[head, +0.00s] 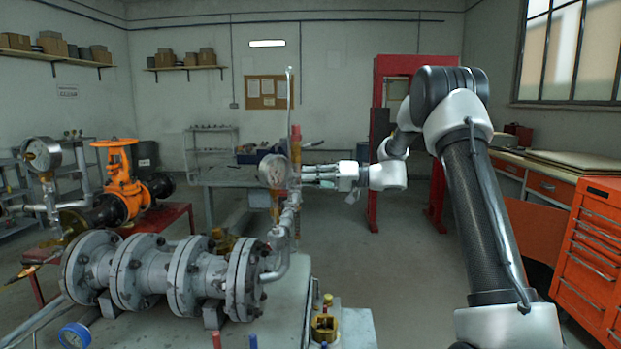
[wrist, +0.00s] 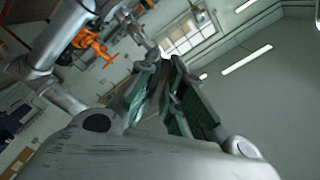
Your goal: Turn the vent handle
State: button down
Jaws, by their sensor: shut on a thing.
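My gripper (head: 308,175) reaches in from the right in the head view, level with a thin upright vent pipe (head: 290,95) beside a round pressure gauge (head: 273,170). Its fingers are shut on the vent handle at this pipe, and they mostly hide the handle. A narrow red-topped upright piece (head: 295,134) shows just above the fingers; I cannot tell whether it is part of the handle. In the wrist view the green-padded fingers (wrist: 170,88) are close together, and what lies between them is hard to make out.
A grey flanged pipe assembly (head: 160,275) lies on the bench below and left of my gripper. An orange valve (head: 122,180) stands behind it on the left. A blue-rimmed gauge (head: 75,336) is at the front left. A red drawer cabinet (head: 592,260) stands at the right.

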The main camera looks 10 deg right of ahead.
jog(key=m, duration=0.3)
jog(key=shift+m, duration=2.1)
jog(key=c, duration=1.5)
grip_release()
jog(key=shift+c, duration=0.2)
jog(key=shift+d, duration=0.1)
jog(key=v, duration=1.2)
